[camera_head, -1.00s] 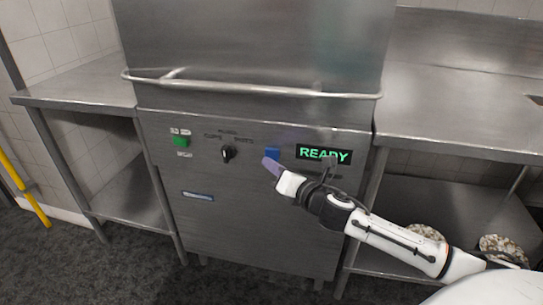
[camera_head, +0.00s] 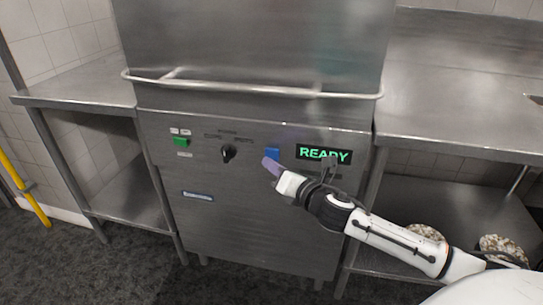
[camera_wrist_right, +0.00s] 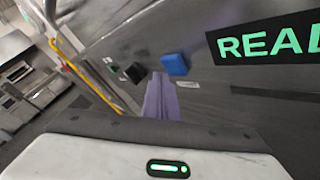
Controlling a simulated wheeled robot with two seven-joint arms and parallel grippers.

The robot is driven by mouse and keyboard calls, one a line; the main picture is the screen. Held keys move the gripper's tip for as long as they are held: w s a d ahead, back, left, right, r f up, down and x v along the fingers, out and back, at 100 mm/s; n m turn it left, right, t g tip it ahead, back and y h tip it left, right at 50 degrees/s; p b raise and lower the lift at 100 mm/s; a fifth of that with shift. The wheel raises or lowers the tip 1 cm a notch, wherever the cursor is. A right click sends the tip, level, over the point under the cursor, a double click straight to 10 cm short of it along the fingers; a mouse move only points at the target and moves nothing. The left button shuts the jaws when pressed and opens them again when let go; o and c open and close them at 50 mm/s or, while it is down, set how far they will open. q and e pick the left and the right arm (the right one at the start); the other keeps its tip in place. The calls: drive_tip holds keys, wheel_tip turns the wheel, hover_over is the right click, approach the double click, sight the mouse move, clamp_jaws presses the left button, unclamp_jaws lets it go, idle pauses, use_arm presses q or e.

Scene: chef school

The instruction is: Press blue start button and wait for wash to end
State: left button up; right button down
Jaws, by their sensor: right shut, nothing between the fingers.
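The blue start button (camera_head: 273,153) is on the front panel of the steel dishwasher (camera_head: 250,235), left of a display (camera_head: 324,154) reading READY in green. My right gripper (camera_head: 268,163) is shut and empty, its purple fingertips just below and left of the blue button in the head view. In the right wrist view, the blue button (camera_wrist_right: 175,64) shows just above and right of the purple fingertips (camera_wrist_right: 160,80). My left gripper is not in view.
A green button (camera_head: 180,142) and a black knob (camera_head: 228,153) are left of the blue button. A handle bar (camera_head: 250,91) crosses above the panel. Steel tables stand at left (camera_head: 85,88) and right (camera_head: 455,110). Plates (camera_head: 500,243) sit on the lower right shelf.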

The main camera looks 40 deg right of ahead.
drive_tip(key=shift+d, duration=0.1)
drive_tip(key=shift+w+d, duration=0.25)
drive_tip(key=shift+w, duration=0.05)
drive_tip(key=shift+w+d, duration=0.35)
drive_tip(key=shift+d, duration=0.05)
idle(0.8)
drive_tip(key=shift+p, duration=0.3)
drive_tip(key=shift+s+a, duration=0.65)
drive_tip(key=shift+a, duration=0.1)
drive_tip(key=shift+p, duration=0.3)
drive_tip(key=s+a+p, duration=0.1)
drive_tip(key=s+a, duration=0.2)
drive_tip(key=shift+s+a, duration=0.15)
drive_tip(key=shift+a, duration=0.25)
idle(0.3)
